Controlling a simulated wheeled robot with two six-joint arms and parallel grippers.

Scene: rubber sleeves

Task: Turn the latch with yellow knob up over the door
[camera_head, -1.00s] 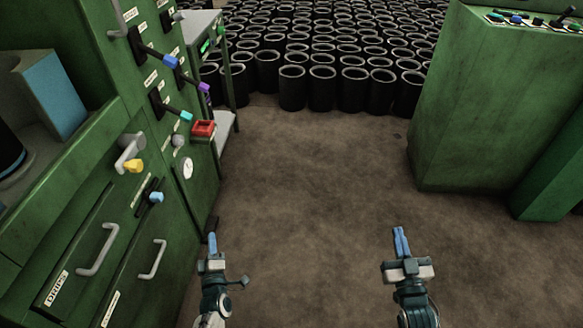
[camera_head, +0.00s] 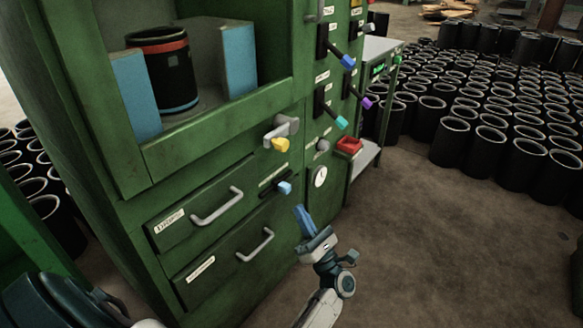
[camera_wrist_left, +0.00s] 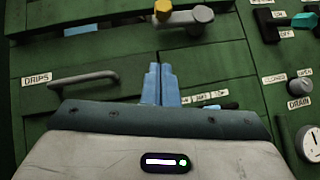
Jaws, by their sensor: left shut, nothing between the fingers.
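The latch (camera_head: 288,124) is a grey lever on the green cabinet, just below the right corner of an open compartment. Its yellow knob (camera_head: 281,145) is at the lever's lower left end. In the left wrist view the yellow knob (camera_wrist_left: 163,10) is at the top edge, with the grey lever (camera_wrist_left: 195,17) reaching right from it. I cannot make out a door over the compartment. My left gripper (camera_head: 303,221) is shut and empty, below and right of the knob and apart from it. Its blue fingers (camera_wrist_left: 160,84) lie together in the wrist view, pointing towards the cabinet. My right gripper is out of view.
The compartment holds a black sleeve (camera_head: 165,75) between blue blocks. Floor (camera_head: 430,235) on the right is clear; sleeves stand beyond.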

